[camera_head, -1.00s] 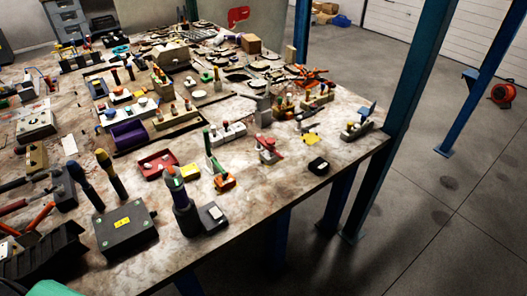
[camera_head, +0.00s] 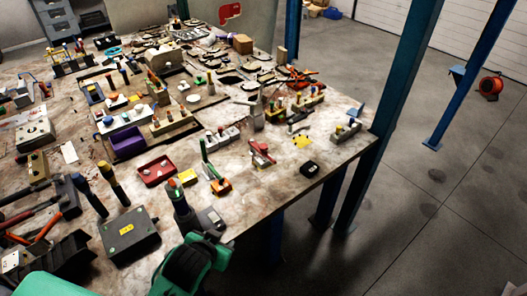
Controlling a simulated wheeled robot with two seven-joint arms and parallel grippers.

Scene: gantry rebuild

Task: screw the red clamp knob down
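A small clamp with a red part (camera_head: 262,152) stands on the table right of the middle. I cannot tell whether this red part is the clamp knob; it is too small to make out. Other red pieces show among the fixtures on the table. A green and black part of my own arm shows at the bottom edge, close to the table's front edge. I make out no fingertips of either gripper, and nothing held.
A red tray (camera_head: 157,171), a dark box with a yellow label (camera_head: 129,233) and a dark upright cylinder (camera_head: 183,208) stand near the front. Many fixtures crowd the table behind. A blue post (camera_head: 385,110) rises beside the right edge.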

